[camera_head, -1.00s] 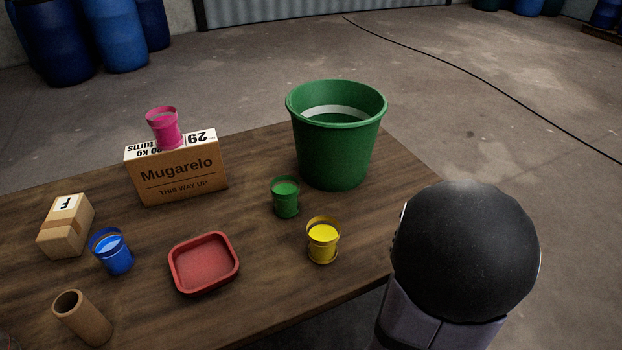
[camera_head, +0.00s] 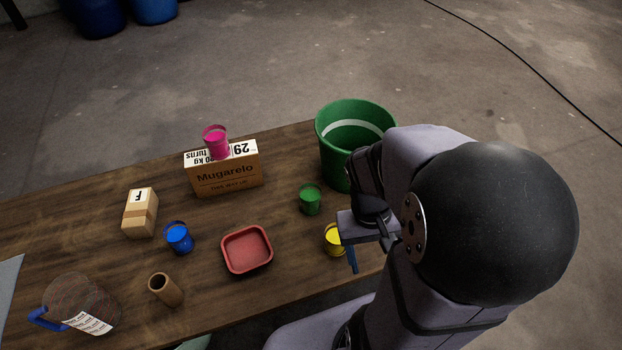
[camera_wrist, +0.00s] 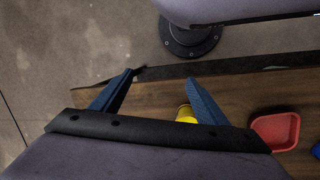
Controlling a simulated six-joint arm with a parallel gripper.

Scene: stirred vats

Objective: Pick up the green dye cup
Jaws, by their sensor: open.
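The green dye cup (camera_head: 310,199) stands upright on the table in front of the large green vat, right of the middle in the head view. My gripper (camera_head: 353,255) is open and empty, to the right of the green cup and apart from it, beside the yellow cup (camera_head: 333,240), which it partly covers. In the wrist view my gripper (camera_wrist: 162,88) shows two blue fingers spread wide, with part of the yellow cup (camera_wrist: 186,114) near the right finger. The green cup cannot be made out in the wrist view.
The green vat (camera_head: 335,166) stands behind the cup, partly hidden by my arm. A red tray (camera_head: 247,250), blue cup (camera_head: 179,238), small box (camera_head: 140,213), brown tube (camera_head: 165,290) and clear jug (camera_head: 82,303) lie leftward. A pink cup (camera_head: 215,141) tops the Mugarelo carton (camera_head: 226,176).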

